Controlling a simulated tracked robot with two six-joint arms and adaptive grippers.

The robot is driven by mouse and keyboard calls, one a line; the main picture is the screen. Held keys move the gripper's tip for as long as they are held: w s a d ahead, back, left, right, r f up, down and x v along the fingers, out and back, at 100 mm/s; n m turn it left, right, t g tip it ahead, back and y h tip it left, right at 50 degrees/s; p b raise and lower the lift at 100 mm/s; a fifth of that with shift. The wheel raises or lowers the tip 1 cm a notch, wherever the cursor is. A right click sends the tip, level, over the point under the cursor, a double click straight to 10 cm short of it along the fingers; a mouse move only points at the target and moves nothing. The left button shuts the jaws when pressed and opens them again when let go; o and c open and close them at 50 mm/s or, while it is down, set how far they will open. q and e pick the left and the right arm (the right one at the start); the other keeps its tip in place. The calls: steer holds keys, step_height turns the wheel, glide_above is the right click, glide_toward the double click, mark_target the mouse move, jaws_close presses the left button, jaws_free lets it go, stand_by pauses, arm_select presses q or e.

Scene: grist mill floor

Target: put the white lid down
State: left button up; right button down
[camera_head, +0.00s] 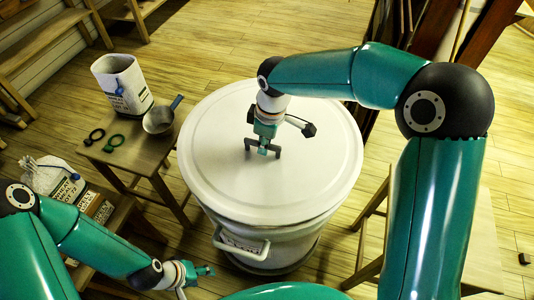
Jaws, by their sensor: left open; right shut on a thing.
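The round white lid (310,178) covers the top of a large white bin (290,235) in the middle of the view. It looks level, and its rim lines up closely with the bin; I cannot tell if a small gap lies between them. My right gripper (263,147) reaches down from above and is shut on the dark handle (249,147) at the lid's middle. My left gripper (207,271) is open and empty, low at the left of the bin and apart from it. The inside of the bin is hidden.
A small wooden table (125,160) at the left holds a white sack (122,84), a metal scoop (160,120) and dark rings (112,143). A lower bench (125,208) bears a second sack (50,178). A wooden stool or table stands at the right. Floor behind the bin is clear.

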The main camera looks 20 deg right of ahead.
steer(key=shift+f, duration=2.15)
steer(key=shift+f, duration=0.1)
steer(key=c, duration=1.7)
jaws_free()
steer(key=shift+f+b, duration=0.15)
steer(key=shift+b, duration=0.2)
steer(key=o, duration=0.5)
steer(key=shift+r, duration=0.25)
steer(key=r, duration=0.4)
steer(key=r+p, duration=0.1)
steer(key=r, duration=0.3)
steer(key=s+d+r, duration=0.1)
steer(key=r, duration=0.3)
steer(key=shift+f, duration=0.1)
